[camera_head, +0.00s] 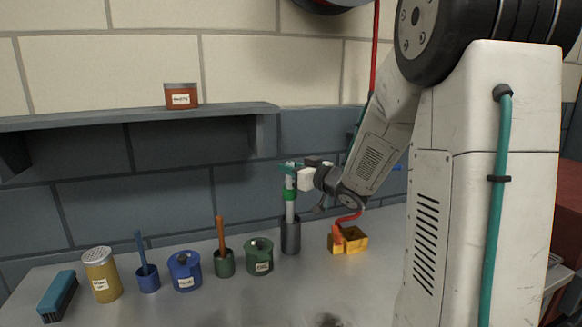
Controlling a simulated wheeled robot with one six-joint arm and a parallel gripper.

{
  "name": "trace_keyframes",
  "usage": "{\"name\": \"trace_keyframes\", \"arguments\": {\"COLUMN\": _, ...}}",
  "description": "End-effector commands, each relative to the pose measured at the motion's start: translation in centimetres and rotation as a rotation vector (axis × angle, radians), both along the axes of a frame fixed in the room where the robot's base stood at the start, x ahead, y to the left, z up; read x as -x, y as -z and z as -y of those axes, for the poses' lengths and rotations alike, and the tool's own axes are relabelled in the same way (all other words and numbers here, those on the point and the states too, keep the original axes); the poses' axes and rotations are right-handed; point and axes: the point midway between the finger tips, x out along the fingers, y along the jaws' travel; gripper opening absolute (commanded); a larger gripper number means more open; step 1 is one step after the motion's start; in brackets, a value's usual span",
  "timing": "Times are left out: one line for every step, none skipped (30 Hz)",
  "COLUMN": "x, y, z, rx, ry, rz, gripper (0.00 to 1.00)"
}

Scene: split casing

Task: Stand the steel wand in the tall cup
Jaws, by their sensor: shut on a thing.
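The steel wand (289,208) is a pale upright rod with a green band. Its lower end is inside the mouth of the tall dark grey cup (291,239), which stands on the bench. How deep the wand reaches is hidden by the cup wall. My gripper (290,170) is shut on the wand near its top, coming in from the right.
An orange-yellow block (349,240) sits close right of the cup. To the left stand a green pot (259,258), a small green cup (224,264), a blue pot (185,273), a blue cup (148,280), a yellow shaker (102,277) and a brush (57,295).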

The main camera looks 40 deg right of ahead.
Motion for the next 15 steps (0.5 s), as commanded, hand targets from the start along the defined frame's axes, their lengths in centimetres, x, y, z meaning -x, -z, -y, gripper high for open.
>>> {"name": "trace_keyframes", "arguments": {"x": -0.01, "y": -0.05, "z": 0.01, "rx": 0.000, "ry": 0.000, "rz": 0.001, "gripper": 0.00}}
{"name": "trace_keyframes", "arguments": {"x": -0.01, "y": -0.05, "z": 0.00, "rx": 0.000, "ry": 0.000, "rz": 0.001, "gripper": 0.00}}
{"name": "trace_keyframes", "arguments": {"x": -0.01, "y": -0.05, "z": 0.00, "rx": 0.000, "ry": 0.000, "rz": 0.001, "gripper": 0.00}}
{"name": "trace_keyframes", "arguments": {"x": -0.01, "y": -0.05, "z": 0.00, "rx": 0.000, "ry": 0.000, "rz": 0.001, "gripper": 0.27}}
{"name": "trace_keyframes", "arguments": {"x": -0.01, "y": -0.05, "z": 0.00, "rx": 0.000, "ry": 0.000, "rz": 0.001, "gripper": 0.35}}
{"name": "trace_keyframes", "arguments": {"x": -0.01, "y": -0.05, "z": 0.00, "rx": 0.000, "ry": 0.000, "rz": 0.001, "gripper": 0.46}}
{"name": "trace_keyframes", "arguments": {"x": -0.01, "y": -0.05, "z": 0.01, "rx": 0.000, "ry": 0.000, "rz": 0.001, "gripper": 0.47}}
{"name": "trace_keyframes", "arguments": {"x": -0.01, "y": -0.04, "z": 0.00, "rx": 0.000, "ry": 0.000, "rz": 0.001, "gripper": 0.47}}
{"name": "trace_keyframes", "arguments": {"x": -0.01, "y": -0.04, "z": 0.00, "rx": 0.000, "ry": 0.000, "rz": 0.001, "gripper": 0.47}}
{"name": "trace_keyframes", "arguments": {"x": -0.01, "y": -0.04, "z": 0.00, "rx": 0.000, "ry": 0.000, "rz": 0.001, "gripper": 0.47}}
{"name": "trace_keyframes", "arguments": {"x": -0.01, "y": -0.03, "z": 0.00, "rx": 0.000, "ry": 0.000, "rz": 0.000, "gripper": 0.47}}
{"name": "trace_keyframes", "arguments": {"x": -0.01, "y": -0.03, "z": 0.00, "rx": 0.000, "ry": 0.000, "rz": 0.000, "gripper": 0.47}}
{"name": "trace_keyframes", "arguments": {"x": 0.00, "y": 0.02, "z": -0.01, "rx": 0.000, "ry": 0.000, "rz": -0.001, "gripper": 0.47}}
{"name": "trace_keyframes", "arguments": {"x": 0.03, "y": 0.02, "z": 0.00, "rx": 0.000, "ry": 0.000, "rz": -0.001, "gripper": 0.47}}
{"name": "trace_keyframes", "arguments": {"x": 0.13, "y": 0.02, "z": 0.02, "rx": 0.000, "ry": 0.000, "rz": -0.001, "gripper": 0.47}}
